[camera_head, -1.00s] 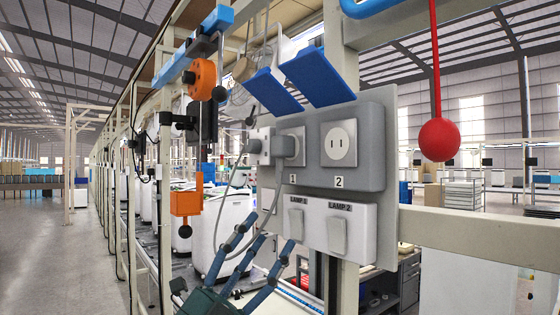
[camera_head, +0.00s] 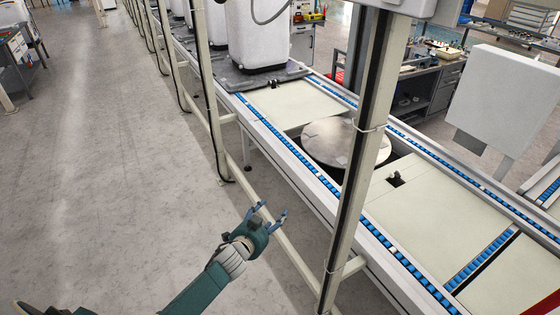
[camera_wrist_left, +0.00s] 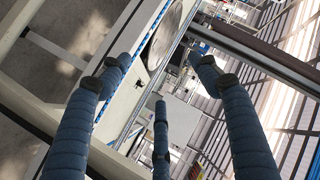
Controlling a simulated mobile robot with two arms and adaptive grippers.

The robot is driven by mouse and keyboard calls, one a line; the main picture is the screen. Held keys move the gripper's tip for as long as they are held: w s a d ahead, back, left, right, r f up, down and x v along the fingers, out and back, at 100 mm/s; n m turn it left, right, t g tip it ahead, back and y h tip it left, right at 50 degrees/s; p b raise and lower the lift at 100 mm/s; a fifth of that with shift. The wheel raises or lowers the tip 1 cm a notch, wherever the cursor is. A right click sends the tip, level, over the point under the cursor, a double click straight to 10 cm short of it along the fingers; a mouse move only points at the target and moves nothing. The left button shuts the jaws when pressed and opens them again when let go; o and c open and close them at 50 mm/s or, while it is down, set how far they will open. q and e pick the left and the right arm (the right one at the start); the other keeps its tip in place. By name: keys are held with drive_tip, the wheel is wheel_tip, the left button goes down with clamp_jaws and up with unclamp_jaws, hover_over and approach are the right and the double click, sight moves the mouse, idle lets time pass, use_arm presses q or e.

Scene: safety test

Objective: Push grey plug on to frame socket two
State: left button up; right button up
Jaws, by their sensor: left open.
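The grey plug and frame socket two are out of view in both current views. Only the bottom edge of a pale panel (camera_head: 405,7) shows at the top of the head view. A loop of grey cable (camera_head: 268,17) hangs at the top, and its ends are cut off. My left gripper (camera_head: 270,213) is low beside the frame rail, well below the panel. Its fingers are spread and empty. In the left wrist view the blue-grey fingers (camera_wrist_left: 156,85) are apart with nothing between them. My right gripper is not in view.
An upright beige frame post (camera_head: 357,150) stands right of my left gripper. Behind it runs a conveyor with blue rollers (camera_head: 285,148), a round metal plate (camera_head: 327,142) and a white appliance (camera_head: 255,35). The grey floor (camera_head: 110,150) at left is clear.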

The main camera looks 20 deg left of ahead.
use_arm(q)
drive_tip(key=s+d+f+n+g, duration=0.1)
drive_tip(key=s+f+n+g, duration=0.4)
drive_tip(key=s+f, duration=2.1)
drive_tip(key=s+d+f+g, duration=0.2)
drive_tip(key=s+f+g, duration=0.2)
drive_tip(key=s, duration=1.1)
drive_tip(key=s+d+f+g+b, duration=0.1)
drive_tip(key=s+d+f+g, duration=0.1)
drive_tip(key=s+f, duration=0.8)
drive_tip(key=s+g, duration=0.1)
drive_tip(key=s, duration=0.5)
drive_tip(key=shift+f+g+b, duration=0.3)
drive_tip(key=shift+f+g, duration=0.1)
drive_tip(key=shift+d, duration=0.1)
